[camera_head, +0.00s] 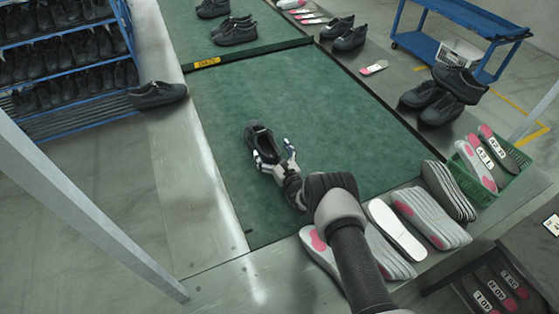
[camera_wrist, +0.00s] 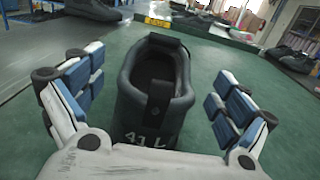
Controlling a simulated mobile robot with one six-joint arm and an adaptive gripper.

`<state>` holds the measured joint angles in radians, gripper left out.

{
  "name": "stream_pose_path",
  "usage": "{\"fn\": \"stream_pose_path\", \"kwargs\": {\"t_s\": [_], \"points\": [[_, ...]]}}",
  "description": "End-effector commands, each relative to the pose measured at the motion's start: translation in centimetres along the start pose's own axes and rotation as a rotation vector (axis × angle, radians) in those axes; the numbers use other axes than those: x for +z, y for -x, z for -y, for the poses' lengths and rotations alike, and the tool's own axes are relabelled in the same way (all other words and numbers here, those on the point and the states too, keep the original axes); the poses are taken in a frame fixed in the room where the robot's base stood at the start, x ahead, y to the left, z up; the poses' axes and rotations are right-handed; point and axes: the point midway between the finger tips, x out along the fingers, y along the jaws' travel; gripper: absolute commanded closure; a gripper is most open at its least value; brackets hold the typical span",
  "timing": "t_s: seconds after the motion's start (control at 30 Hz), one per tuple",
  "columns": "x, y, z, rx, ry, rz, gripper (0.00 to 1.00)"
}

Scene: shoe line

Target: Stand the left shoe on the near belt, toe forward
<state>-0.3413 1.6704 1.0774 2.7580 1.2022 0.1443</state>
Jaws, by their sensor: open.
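A black shoe (camera_head: 258,139) marked "41 L" stands upright on the near green belt (camera_head: 300,95). In the wrist view the shoe (camera_wrist: 155,95) sits between my gripper's two fingers, heel toward the camera and toe pointing away. My gripper (camera_head: 277,158) is at its heel end, and in the wrist view the gripper (camera_wrist: 155,100) is open, with visible gaps between both fingers and the shoe. The underside of the shoe is hidden.
A dark bar with a yellow label (camera_head: 204,63) crosses the belt; black shoes (camera_head: 236,31) stand beyond it. Soles (camera_head: 397,229) and a green crate (camera_head: 512,158) line the right. The belt around the shoe is clear.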

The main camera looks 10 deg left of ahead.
Motion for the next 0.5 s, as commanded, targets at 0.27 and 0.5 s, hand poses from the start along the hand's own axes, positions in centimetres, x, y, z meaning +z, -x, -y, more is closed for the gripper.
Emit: {"fn": "stream_pose_path", "kwargs": {"t_s": [0.27, 0.5], "points": [[0.3, 6.1, 0.0, -0.001, -0.001, -0.002, 0.06], [0.1, 8.8, 0.0, 0.000, 0.000, 0.001, 0.06]]}}
